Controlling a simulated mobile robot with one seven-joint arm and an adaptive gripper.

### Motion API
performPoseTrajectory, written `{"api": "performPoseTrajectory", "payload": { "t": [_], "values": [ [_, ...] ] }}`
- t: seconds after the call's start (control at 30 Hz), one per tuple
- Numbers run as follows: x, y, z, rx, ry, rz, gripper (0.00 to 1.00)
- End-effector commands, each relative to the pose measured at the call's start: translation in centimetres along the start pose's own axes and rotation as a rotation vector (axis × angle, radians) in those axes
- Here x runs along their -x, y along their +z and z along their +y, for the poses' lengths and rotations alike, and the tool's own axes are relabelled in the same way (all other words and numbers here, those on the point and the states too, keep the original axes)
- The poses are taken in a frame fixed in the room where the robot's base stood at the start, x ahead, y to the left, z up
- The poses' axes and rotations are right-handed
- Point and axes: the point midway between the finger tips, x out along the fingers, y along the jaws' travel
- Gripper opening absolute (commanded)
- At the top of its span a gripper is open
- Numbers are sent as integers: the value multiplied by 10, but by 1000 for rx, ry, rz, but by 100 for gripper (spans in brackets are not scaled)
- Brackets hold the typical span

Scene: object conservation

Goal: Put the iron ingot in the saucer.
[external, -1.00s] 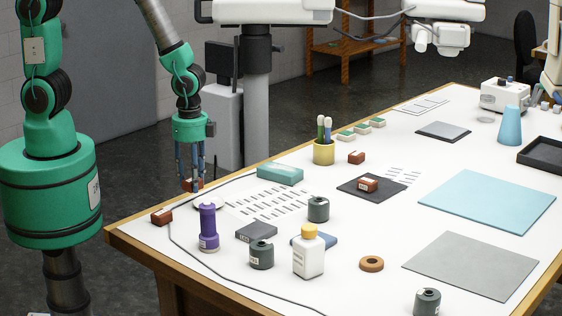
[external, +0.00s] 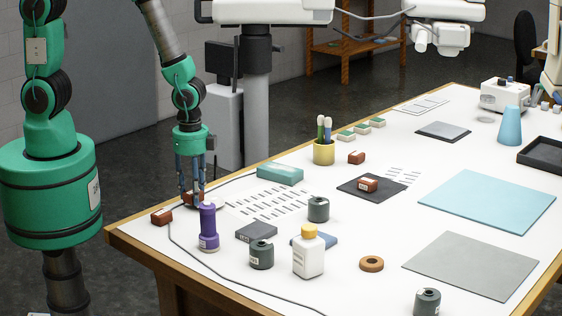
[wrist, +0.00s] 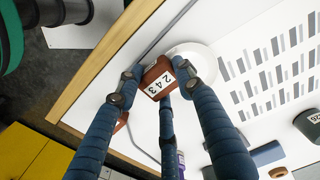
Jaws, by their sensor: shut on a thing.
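My gripper (external: 190,203) has dark blue fingers and is shut on a rust-brown ingot (wrist: 154,72) with a white label reading 243. In the external view the ingot is mostly hidden by the fingers. The white round saucer (wrist: 207,55) lies partly behind the ingot and a finger in the wrist view. In the external view the saucer (external: 213,202) shows at the right of my fingertips. The ingot is low over the saucer's near side; I cannot tell whether it touches it.
A similar brown block (external: 161,217) lies near the table's left edge. More brown blocks (external: 356,158) lie farther right. A cable runs around the saucer.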

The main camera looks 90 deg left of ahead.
Motion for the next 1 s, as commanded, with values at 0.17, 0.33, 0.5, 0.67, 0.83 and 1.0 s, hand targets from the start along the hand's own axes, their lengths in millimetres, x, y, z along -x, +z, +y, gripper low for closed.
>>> {"api": "performPoseTrajectory", "payload": {
  "t": [0.17, 0.33, 0.5, 0.67, 0.83, 1.0],
  "values": [
    [0, 0, 0, 0, 0, 0, 56],
    [0, 0, 0, 0, 0, 0, 56],
    [0, 0, 0, 0, 0, 0, 56],
    [7, -1, 0, 0, -1, 2, 56],
    [23, -1, 0, 0, -1, 2, 56],
    [50, -1, -1, 0, -2, 4, 56]
  ]
}}
